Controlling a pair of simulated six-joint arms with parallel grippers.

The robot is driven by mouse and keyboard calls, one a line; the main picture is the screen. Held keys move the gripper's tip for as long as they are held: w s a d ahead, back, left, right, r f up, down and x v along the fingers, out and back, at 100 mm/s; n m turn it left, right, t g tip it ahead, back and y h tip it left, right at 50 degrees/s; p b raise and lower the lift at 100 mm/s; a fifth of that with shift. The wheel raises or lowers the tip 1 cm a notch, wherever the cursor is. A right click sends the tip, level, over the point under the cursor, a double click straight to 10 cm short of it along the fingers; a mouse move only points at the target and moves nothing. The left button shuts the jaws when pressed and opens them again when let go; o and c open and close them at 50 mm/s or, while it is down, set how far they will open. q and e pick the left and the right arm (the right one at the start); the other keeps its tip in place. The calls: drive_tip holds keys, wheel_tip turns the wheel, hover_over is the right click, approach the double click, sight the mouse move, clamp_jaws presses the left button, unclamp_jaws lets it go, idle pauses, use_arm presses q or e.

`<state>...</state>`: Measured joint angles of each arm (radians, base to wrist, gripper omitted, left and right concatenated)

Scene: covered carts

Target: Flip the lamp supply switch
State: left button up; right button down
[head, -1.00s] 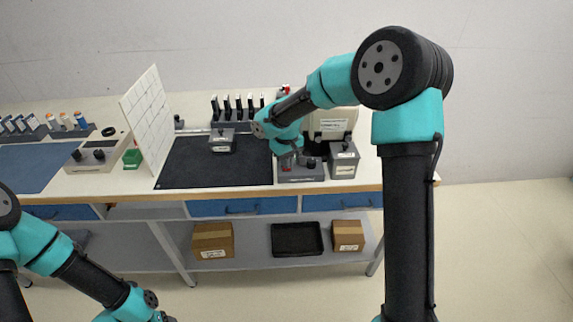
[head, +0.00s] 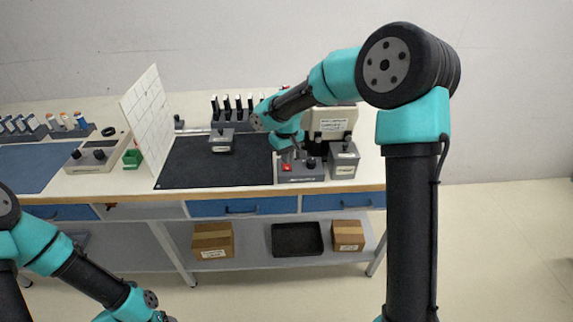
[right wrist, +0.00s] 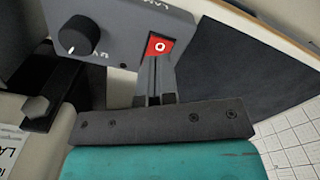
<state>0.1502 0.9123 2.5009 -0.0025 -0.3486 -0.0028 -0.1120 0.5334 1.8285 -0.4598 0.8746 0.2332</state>
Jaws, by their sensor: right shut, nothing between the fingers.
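The lamp supply (head: 301,178) is a grey box at the right end of the bench, with a black knob and a red rocker switch (head: 287,168). In the right wrist view the red switch (right wrist: 160,44) shows a white O mark, with the knob (right wrist: 78,36) to its left. My right gripper (head: 289,157) is shut and empty, just over the switch. In the right wrist view its fingertips (right wrist: 157,60) overlap the switch's near edge; I cannot tell whether they touch. My left arm shows at the lower left, its gripper out of frame.
A grey box (head: 343,170) stands close right of the supply, and a cream unit (head: 331,122) behind it. A white tiled panel (head: 148,120) stands left of the mat.

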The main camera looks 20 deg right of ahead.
sight(287, 168)
drive_tip(key=shift+r, duration=2.25)
drive_tip(key=s+a+f+y, duration=0.1)
drive_tip(key=a+f, duration=0.1)
drive_tip(key=f, duration=0.1)
drive_tip(key=s+a+f+y, duration=0.1)
drive_tip(key=a+f, duration=0.2)
drive_tip(key=s+a+f+y, duration=0.1)
drive_tip(key=s+a+f, duration=0.1)
drive_tip(key=a+f, duration=0.1)
drive_tip(key=shift+a+f+m, duration=0.2)
drive_tip(key=shift+f+m, duration=0.1)
drive_tip(key=s+d+f+m, duration=0.1)
drive_tip(key=s+d+f, duration=0.1)
drive_tip(key=s+f, duration=0.8)
drive_tip(key=s+d+f+m, duration=0.2)
drive_tip(key=s+f, duration=0.9)
drive_tip(key=f, duration=0.3)
drive_tip(key=shift+s+d+f+t+y, duration=0.2)
drive_tip(key=shift+f+t+y, duration=0.15)
drive_tip(key=shift+t+y, duration=0.05)
